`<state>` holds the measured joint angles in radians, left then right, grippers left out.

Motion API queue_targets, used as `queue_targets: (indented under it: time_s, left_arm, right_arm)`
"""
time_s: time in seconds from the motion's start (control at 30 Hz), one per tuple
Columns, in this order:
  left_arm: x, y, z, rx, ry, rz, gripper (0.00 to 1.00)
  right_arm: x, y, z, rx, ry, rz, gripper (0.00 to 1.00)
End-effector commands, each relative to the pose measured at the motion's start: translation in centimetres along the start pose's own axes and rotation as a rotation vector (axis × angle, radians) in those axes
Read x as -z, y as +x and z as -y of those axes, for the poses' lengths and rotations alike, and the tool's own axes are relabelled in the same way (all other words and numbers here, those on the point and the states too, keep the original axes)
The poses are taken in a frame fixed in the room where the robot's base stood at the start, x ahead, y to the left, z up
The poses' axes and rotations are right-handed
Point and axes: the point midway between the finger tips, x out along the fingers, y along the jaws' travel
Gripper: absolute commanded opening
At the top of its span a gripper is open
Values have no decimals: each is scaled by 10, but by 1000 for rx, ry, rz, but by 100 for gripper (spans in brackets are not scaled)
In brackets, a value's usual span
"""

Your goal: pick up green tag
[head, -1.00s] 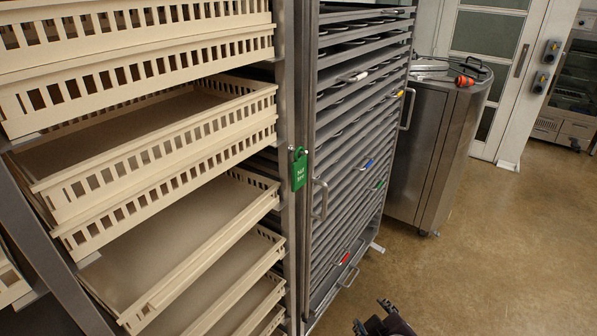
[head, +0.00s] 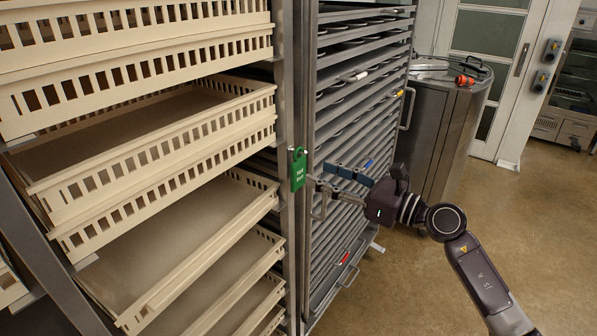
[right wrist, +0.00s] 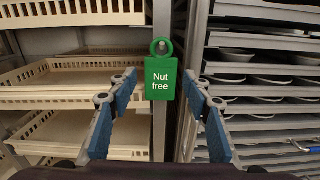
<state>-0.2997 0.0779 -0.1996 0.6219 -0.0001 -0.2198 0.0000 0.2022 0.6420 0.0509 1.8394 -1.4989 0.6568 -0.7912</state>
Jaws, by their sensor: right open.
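The green tag (head: 298,171) hangs on a peg on the grey upright between the crate rack and the tray rack. In the right wrist view the tag (right wrist: 161,78) reads "Nut free" and hangs upright by its top ring. My right gripper (head: 322,179) is open and empty, just right of the tag in the head view. In the right wrist view its two blue-padded fingers (right wrist: 162,84) stand on either side of the tag's line, apart from it as far as I can tell. My left gripper is not in view.
Cream slatted crates (head: 160,150) fill the rack on the left. A tall rack of grey trays (head: 345,110), with a vertical handle, stands just right of the tag. A steel cabinet (head: 440,130) stands behind my right arm. The floor (head: 540,220) at right is clear.

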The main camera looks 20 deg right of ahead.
Motion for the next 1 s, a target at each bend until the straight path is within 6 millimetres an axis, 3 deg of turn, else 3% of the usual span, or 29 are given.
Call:
queue_targets:
  time_s: [0.6,0.93,1.0]
  left_arm:
    - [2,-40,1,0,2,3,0]
    - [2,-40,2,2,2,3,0]
    - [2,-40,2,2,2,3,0]
  right_arm:
    - [0,71,3,-5,-18,-20,45]
    - [4,77,2,-5,-21,-22,45]
    - [3,77,2,-5,-20,-21,37]
